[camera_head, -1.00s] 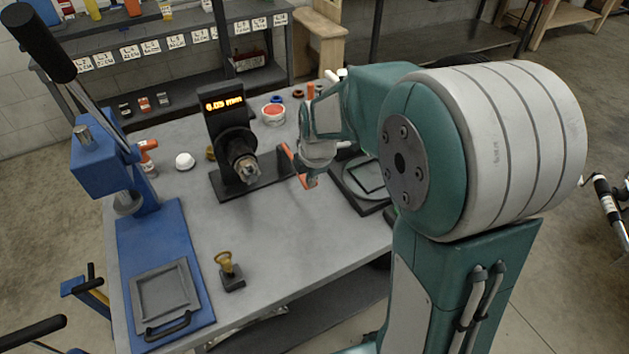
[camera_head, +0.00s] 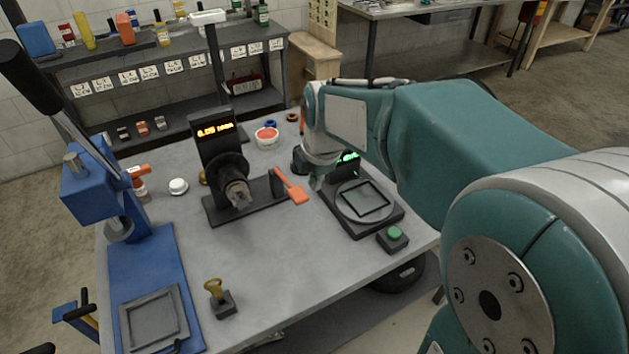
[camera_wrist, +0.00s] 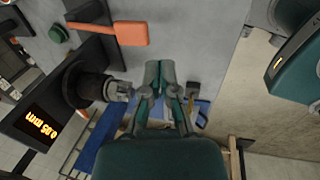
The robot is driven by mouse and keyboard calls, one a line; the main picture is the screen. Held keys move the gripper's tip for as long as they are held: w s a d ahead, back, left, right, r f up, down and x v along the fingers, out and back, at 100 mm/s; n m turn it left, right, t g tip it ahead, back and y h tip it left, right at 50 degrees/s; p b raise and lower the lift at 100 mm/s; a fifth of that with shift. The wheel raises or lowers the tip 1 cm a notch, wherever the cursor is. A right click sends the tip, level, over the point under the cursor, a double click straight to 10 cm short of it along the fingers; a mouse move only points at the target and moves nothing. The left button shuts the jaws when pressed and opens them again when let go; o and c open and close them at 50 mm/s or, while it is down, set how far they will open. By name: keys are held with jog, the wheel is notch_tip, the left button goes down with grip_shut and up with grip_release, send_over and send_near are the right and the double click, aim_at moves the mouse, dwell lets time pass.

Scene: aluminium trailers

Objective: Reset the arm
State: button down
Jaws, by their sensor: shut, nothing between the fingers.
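My arm reaches over the grey workbench (camera_head: 280,265) from the right in the head view. My gripper (camera_wrist: 158,72) is shut and empty in the wrist view, its two fingers together above the bench. In the head view its tip (camera_head: 317,183) is mostly hidden behind my own wrist, between the black measuring device and the scale. It appears apart from the bench objects, though its exact height is hard to tell.
A measuring device with orange digits (camera_head: 218,132) has an orange-handled tool (camera_head: 292,188) beside it. A scale (camera_head: 387,213) with a green button (camera_head: 395,233) stands right. A blue press (camera_head: 100,185) stands left, a small stamp (camera_head: 222,305) in front.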

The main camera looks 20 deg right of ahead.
jog(key=s+r+m+t, duration=0.3)
jog(key=s+m, duration=1.5)
jog(key=m, duration=0.2)
jog(key=shift+a, duration=0.45)
